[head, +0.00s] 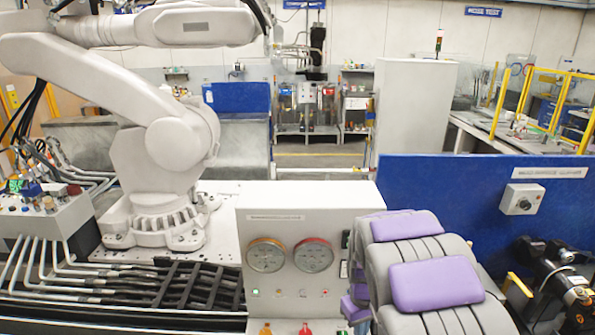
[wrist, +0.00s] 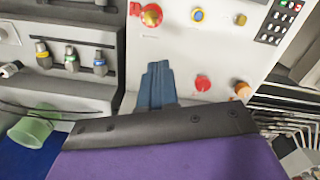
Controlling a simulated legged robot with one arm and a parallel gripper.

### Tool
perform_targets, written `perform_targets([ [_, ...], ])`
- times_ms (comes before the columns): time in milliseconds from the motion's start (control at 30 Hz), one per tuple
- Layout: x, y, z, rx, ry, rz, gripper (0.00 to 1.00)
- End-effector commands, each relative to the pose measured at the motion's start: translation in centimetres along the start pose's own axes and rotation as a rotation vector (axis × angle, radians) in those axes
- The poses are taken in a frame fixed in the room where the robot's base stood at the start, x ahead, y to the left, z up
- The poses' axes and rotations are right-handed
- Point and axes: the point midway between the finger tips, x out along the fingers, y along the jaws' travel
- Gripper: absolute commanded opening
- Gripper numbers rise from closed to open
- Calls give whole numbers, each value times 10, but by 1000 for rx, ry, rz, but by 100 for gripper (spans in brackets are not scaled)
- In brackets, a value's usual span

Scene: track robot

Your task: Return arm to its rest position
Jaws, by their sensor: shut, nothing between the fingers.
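My gripper (wrist: 157,75) shows in the wrist view as narrow blue-grey fingers, closed together and empty. They point at a white control panel (wrist: 165,45) with red, blue, yellow and orange knobs. I cannot tell whether they touch it. Purple and dark parts of my own arm fill the bottom of the wrist view. In the head view, purple and grey parts of my own body fill the lower right; I cannot make out the gripper's fingers there.
A white gauge cabinet (head: 300,225) with two dials stands in front, left of my purple parts. A large white industrial arm (head: 150,130) stands at left. A blue partition (head: 450,195) with a switch box (head: 522,199) is at right. A green cup (wrist: 32,130) lies tilted in the wrist view.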

Motion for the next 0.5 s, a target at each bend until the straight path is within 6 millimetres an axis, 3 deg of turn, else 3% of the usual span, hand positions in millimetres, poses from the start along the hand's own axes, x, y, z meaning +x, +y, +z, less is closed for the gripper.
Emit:
perform_targets([
  [233, -35, -22, 65, 101, -16, -9, 0],
  [500, -54, -53, 139, 196, -45, -26, 0],
])
